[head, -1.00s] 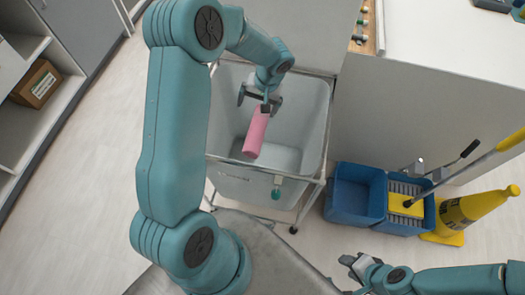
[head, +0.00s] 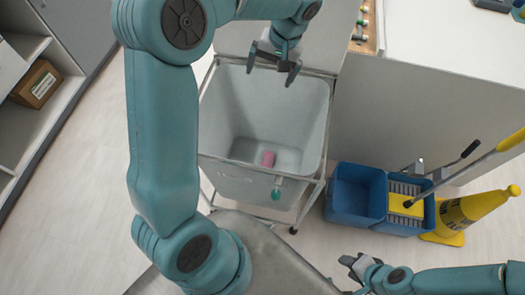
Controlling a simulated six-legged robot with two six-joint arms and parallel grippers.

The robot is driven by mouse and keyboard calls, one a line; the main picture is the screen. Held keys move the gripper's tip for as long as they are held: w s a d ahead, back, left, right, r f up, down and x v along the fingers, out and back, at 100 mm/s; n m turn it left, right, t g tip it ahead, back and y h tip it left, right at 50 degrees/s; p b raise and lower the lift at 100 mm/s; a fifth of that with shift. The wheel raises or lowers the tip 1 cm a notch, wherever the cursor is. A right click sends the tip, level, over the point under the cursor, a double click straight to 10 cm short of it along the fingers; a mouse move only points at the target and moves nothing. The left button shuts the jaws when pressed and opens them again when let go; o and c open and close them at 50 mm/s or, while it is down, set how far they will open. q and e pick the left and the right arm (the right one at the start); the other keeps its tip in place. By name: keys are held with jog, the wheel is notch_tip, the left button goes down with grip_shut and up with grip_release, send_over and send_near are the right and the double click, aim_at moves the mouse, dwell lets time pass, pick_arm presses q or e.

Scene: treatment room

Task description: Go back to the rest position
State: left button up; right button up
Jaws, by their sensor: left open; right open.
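My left gripper (head: 272,66) is open and empty above the back edge of the grey bin. Its arm comes in from the left and bends over the top of the picture. My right gripper (head: 352,268) is open and empty at the lower right, low in front of the blue bucket. A pink object (head: 268,159) lies at the bottom of the bin, apart from both grippers. Only its small end shows clearly.
The grey bin (head: 225,110) stands in a wheeled metal frame. A blue mop bucket (head: 352,195) and a yellow cone (head: 470,210) stand at the right. A white counter (head: 450,50) is behind them. A cardboard box (head: 38,85) sits on a shelf at the left. The floor between is clear.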

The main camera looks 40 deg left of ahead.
pick_arm(q)
jog(key=shift+d+r, duration=0.1)
jog(key=shift+r, duration=0.35)
